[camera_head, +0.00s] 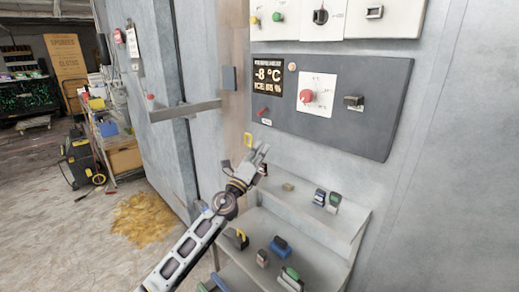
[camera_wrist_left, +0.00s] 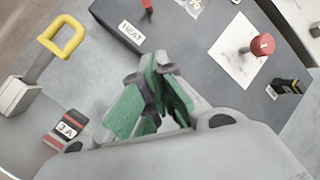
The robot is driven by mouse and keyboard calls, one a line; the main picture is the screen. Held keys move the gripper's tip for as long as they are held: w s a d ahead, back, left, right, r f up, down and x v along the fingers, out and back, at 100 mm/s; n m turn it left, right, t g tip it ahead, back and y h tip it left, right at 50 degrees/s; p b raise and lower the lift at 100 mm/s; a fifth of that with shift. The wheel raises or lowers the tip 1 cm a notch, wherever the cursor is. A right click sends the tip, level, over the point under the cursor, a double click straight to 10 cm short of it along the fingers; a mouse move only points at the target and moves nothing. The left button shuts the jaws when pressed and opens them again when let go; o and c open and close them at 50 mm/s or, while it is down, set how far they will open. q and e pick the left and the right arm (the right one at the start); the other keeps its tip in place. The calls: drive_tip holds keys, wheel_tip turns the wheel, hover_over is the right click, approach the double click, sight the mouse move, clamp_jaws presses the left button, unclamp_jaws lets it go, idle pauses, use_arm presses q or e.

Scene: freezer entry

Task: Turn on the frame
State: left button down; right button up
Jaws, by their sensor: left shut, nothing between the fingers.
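A dark grey panel (camera_head: 350,140) on the wall carries a display (camera_head: 267,75) reading -8 °C. Below the display is a small red lever (camera_head: 263,112) over a white label. In the left wrist view that label (camera_wrist_left: 131,34) reads HEAT, and only the lower end of the red lever (camera_wrist_left: 147,5) shows at the top edge. I see no control marked "frame". My left gripper (camera_head: 260,155) is shut and empty, below the panel's lower left corner. In the left wrist view its green-padded fingers (camera_wrist_left: 155,95) overlap the panel. My right gripper is in neither view.
The panel also has a red knob (camera_head: 307,96) on a white plate and a dark switch (camera_head: 353,102). A yellow-handled lever (camera_head: 248,139) is beside my gripper. Light control boxes (camera_head: 385,25) hang above. A grey stepped shelf (camera_head: 335,222) with several small devices lies below.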

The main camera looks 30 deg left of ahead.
sight(262, 111)
use_arm(q)
drive_tip(key=p+x, duration=0.2)
drive_tip(key=x, duration=0.6)
drive_tip(key=shift+w+r, duration=0.25)
drive_tip(key=shift+r, duration=0.05)
drive_tip(key=shift+a+r, duration=0.25)
drive_tip(key=shift+a, duration=0.2)
drive_tip(key=shift+a+r, duration=0.25)
drive_tip(key=shift+a, duration=0.2)
drive_tip(key=shift+w+a+r+p, duration=0.1)
drive_tip(key=shift+a+r+p, duration=0.3)
drive_tip(key=shift+a, duration=0.35)
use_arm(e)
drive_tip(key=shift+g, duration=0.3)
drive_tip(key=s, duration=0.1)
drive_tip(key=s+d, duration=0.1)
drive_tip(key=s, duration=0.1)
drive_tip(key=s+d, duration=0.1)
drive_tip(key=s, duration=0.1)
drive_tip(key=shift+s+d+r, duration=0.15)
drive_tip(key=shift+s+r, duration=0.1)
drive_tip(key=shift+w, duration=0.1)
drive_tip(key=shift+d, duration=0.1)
